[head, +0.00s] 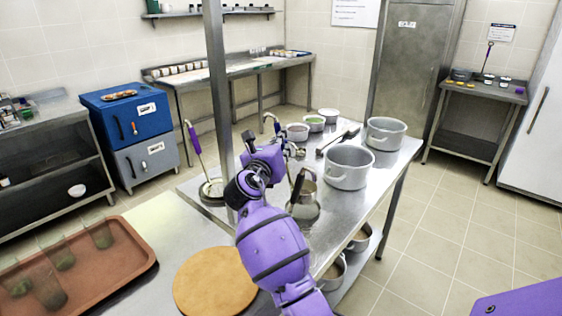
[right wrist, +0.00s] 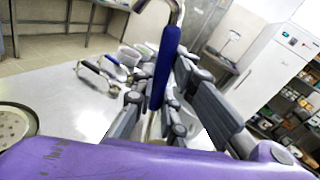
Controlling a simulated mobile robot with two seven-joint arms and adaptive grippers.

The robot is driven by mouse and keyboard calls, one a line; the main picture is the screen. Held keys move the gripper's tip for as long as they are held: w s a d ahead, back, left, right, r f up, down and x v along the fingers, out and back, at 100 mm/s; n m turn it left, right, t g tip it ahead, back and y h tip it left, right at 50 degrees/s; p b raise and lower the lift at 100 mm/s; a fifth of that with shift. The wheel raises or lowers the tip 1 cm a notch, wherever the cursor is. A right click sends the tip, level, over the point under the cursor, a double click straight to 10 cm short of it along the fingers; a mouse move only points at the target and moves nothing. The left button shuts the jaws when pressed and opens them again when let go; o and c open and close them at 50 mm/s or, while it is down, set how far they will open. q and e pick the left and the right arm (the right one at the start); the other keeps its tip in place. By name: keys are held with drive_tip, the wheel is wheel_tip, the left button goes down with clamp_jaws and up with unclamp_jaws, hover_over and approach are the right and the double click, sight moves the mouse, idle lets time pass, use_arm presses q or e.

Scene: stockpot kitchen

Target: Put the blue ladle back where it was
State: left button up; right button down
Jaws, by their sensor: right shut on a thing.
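My right gripper (head: 288,150) is above the middle of the steel counter. In the right wrist view its fingers (right wrist: 165,108) are closed around the blue ladle's handle (right wrist: 162,68), with a metal hook at its top. In the head view the ladle's hooked top (head: 271,120) shows just past the gripper; its bowl is hidden. A steel jug (head: 305,207) stands on the counter below and in front of the gripper. My left gripper is not in view.
A purple-handled utensil (head: 194,139) stands left, its round perforated end (head: 212,189) low. Two large pots (head: 348,170) (head: 386,134), small bowls (head: 297,132) and a dark utensil (head: 340,139) are beyond. A post (head: 217,85) rises left of the gripper. A round board (head: 214,281) and brown tray (head: 85,270) lie nearer.

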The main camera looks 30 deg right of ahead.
wheel_tip(320, 180, down, 4)
drive_tip(key=shift+f+b, duration=0.1)
drive_tip(key=shift+b, duration=0.3)
drive_tip(key=c, duration=1.8)
unclamp_jaws()
drive_tip(key=shift+f, duration=0.1)
drive_tip(key=shift+o, duration=0.2)
drive_tip(key=v, duration=1.2)
